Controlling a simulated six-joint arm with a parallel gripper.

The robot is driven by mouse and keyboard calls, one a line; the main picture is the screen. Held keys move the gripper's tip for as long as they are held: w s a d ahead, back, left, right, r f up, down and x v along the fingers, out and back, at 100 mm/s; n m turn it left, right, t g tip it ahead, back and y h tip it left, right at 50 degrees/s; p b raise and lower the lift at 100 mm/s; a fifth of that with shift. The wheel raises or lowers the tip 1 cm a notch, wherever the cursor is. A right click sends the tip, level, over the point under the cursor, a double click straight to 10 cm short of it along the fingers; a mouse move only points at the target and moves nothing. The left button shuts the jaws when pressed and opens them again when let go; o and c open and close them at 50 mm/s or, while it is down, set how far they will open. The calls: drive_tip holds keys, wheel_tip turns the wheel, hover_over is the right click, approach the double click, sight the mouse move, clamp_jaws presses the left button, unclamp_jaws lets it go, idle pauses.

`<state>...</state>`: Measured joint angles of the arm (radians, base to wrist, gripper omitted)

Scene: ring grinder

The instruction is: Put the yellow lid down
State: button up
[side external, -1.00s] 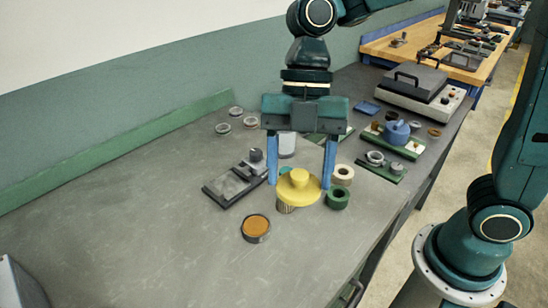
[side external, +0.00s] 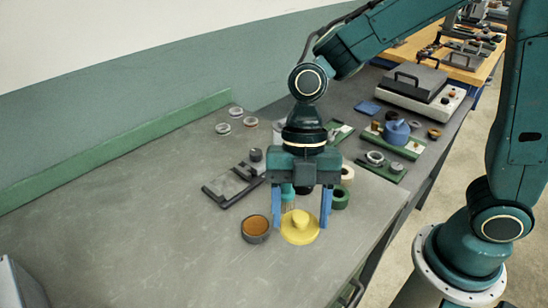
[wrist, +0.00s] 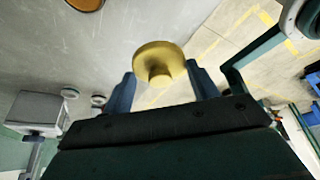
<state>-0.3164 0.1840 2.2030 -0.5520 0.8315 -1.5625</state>
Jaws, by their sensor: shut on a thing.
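The yellow lid (side external: 300,228) is round with a knob on top. My gripper (side external: 300,222) is shut on it, with one blue finger at each side. In the wrist view the lid (wrist: 160,60) shows between the two fingers, knob toward the camera. It is over the grey bench, just right of the round dish with an orange-brown top (side external: 256,228). I cannot tell whether its underside touches the bench. A small ribbed brown thing (side external: 288,206) shows partly behind it, under my gripper.
A dark fixture (side external: 232,185) lies to the left, and a green ring (side external: 340,197) and a cream ring (side external: 347,174) lie behind right. Small rings (side external: 222,128) lie at the back.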

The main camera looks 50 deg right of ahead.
hover_over(296, 266)
drive_tip(key=w+d, duration=0.1)
wheel_tip(296, 266, down, 7)
drive_tip(key=shift+f, duration=0.2)
drive_tip(key=shift+f, duration=1.9)
drive_tip(key=shift+f, duration=0.15)
drive_tip(key=o, duration=0.9)
drive_tip(key=shift+o, duration=0.2)
drive_tip(key=shift+r, duration=0.2)
drive_tip(key=v, duration=1.2)
